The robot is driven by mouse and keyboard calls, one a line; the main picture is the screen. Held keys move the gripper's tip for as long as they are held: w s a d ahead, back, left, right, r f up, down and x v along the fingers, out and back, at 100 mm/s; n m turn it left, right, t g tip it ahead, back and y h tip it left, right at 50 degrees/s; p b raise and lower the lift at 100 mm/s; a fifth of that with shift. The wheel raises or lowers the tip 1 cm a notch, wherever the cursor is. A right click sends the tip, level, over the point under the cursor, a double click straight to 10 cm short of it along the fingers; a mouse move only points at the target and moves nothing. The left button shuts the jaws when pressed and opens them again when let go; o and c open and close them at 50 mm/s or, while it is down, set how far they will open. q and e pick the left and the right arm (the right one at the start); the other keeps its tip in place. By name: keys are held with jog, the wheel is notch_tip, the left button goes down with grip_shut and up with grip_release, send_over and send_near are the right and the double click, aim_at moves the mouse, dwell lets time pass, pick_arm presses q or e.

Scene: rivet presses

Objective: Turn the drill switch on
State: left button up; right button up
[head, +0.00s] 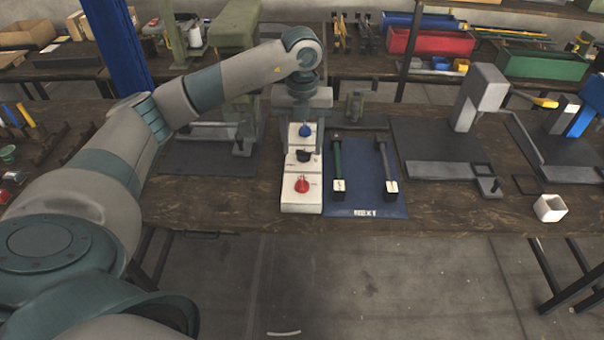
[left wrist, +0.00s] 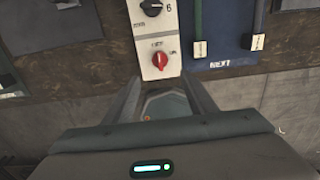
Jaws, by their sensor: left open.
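A white switch panel (head: 289,187) lies on the wooden bench, with a blue knob (head: 305,130), a black knob (head: 303,155) and a red knob (head: 302,185) in a row. Their labels are too small to read, so I cannot tell which is the drill switch. In the left wrist view, the red knob (left wrist: 159,59) shows just beyond the spread fingers, and the black knob (left wrist: 151,8) is at the top edge. My right gripper is out of view.
A blue mat (head: 363,170) with two dark-handled tools lies right of the panel. Another machine stands left of the panel.

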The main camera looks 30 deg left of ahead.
aim_at(302, 180)
pick_arm(q)
notch_tip(302, 180, down, 11)
jog(key=p, duration=0.2)
jog(key=shift+p, duration=0.4)
jog(key=shift+f, duration=0.45)
jog(key=shift+c, duration=0.7)
jog(key=c, duration=0.9)
jog(key=shift+c, duration=0.2)
